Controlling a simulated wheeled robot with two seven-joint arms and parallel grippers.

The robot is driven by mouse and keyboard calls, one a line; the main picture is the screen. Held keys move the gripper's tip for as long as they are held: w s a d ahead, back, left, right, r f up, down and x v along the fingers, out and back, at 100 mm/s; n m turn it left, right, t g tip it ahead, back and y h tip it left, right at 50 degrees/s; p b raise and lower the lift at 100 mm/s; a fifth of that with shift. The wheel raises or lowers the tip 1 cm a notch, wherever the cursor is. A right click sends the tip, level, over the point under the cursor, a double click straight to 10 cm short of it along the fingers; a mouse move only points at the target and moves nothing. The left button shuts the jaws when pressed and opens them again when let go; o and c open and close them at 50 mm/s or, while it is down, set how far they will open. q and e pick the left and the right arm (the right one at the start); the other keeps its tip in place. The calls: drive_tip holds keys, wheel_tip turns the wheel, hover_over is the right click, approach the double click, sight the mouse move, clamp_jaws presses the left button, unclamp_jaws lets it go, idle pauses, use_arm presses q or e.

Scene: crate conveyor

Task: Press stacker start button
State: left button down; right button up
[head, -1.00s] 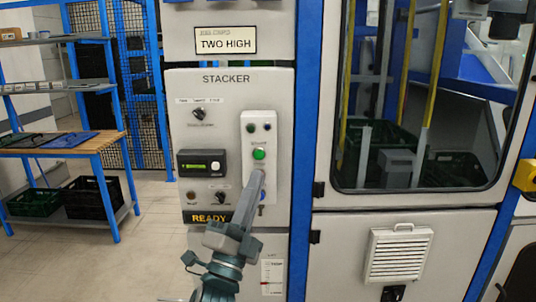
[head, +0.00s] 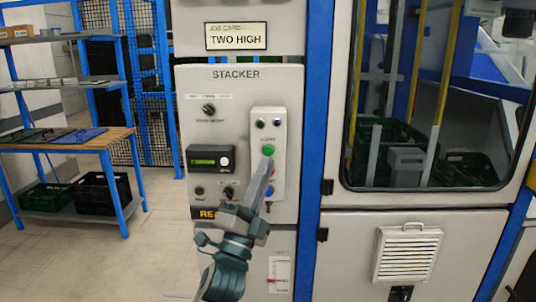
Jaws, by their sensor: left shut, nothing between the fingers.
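The stacker panel (head: 232,122) is a light grey cabinet front marked STACKER. On its right side a raised pale button box (head: 258,114) carries a round green button (head: 267,151), with two small lamps above it. My left gripper (head: 267,166) is shut and empty, its fingertips pointing up just below the green button. I cannot tell whether the tips touch the box. The fingers partly hide the controls under the green button, where bits of red and blue show. The gripper body covers part of the READY sign (head: 208,213). My right gripper is not in view.
A job card (head: 236,37) above the panel reads TWO HIGH. A small display (head: 211,159) and knobs sit left of the button box. A blue post (head: 318,110) and a windowed machine door stand to the right. Shelving with a wooden top (head: 75,140) stands at the left.

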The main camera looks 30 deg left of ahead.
sight(268, 151)
use_arm(q)
drive_tip(key=shift+w+a, duration=0.4)
drive_tip(key=shift+w, duration=0.3)
drive_tip(key=shift+w+a, duration=0.45)
drive_tip(key=shift+w, duration=0.25)
drive_tip(key=shift+w+a, duration=0.4)
drive_tip(key=shift+w, duration=0.3)
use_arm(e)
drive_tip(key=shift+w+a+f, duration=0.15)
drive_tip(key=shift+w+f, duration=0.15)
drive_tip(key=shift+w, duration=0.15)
